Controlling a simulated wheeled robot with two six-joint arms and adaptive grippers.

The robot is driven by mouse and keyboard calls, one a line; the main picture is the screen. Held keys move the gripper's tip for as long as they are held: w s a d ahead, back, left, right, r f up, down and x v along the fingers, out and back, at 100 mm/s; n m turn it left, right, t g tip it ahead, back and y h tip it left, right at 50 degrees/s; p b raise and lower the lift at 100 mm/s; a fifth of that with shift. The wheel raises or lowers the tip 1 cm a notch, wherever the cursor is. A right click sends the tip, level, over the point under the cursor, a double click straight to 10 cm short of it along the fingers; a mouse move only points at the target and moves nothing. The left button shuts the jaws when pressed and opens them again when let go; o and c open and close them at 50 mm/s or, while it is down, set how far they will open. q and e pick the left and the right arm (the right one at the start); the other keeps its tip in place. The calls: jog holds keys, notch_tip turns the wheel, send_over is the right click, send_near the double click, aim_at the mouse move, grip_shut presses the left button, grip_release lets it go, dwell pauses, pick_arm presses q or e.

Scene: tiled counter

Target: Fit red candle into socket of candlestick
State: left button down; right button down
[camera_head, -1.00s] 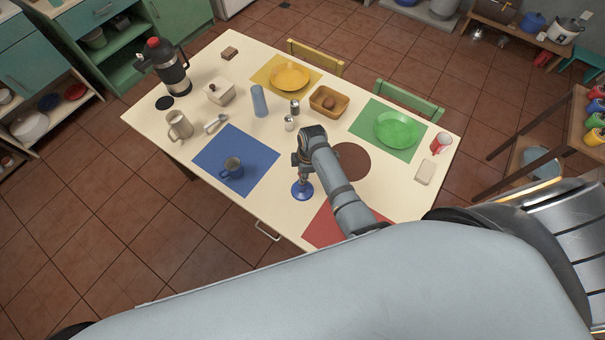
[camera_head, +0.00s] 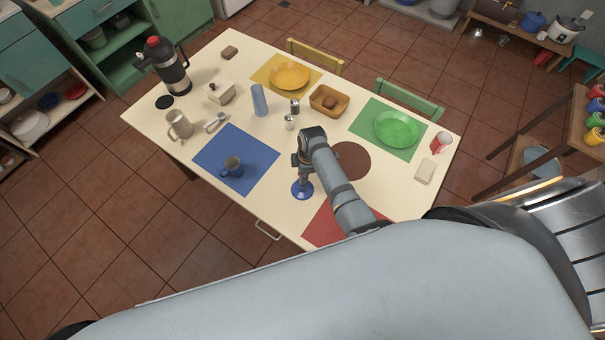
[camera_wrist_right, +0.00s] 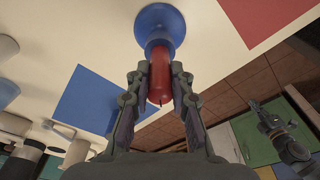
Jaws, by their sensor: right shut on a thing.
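The red candle (camera_wrist_right: 160,76) is between the fingers of my right gripper (camera_wrist_right: 159,85) in the right wrist view, and the gripper is shut on it. The candle's far end meets the blue candlestick (camera_wrist_right: 160,25), lined up with its middle; I cannot tell how deep it sits in the socket. In the head view the blue candlestick (camera_head: 302,190) stands on the table between the blue and red mats. My right gripper (camera_head: 303,172) is right above it, and it hides the candle there.
A blue mat (camera_head: 208,157) with a blue mug (camera_head: 232,168) lies to the left of the candlestick. A red mat (camera_head: 325,228) and a brown round mat (camera_head: 352,162) lie to the right. Small shakers (camera_head: 290,122) stand behind.

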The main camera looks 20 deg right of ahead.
jog(key=shift+f, duration=0.85)
dwell(1.3)
jog(key=c, duration=1.1)
grip_release()
notch_tip(320, 180, up, 12)
jog(key=d, duration=0.1)
jog(key=shift+d, duration=0.25)
jog(key=shift+s, duration=0.15)
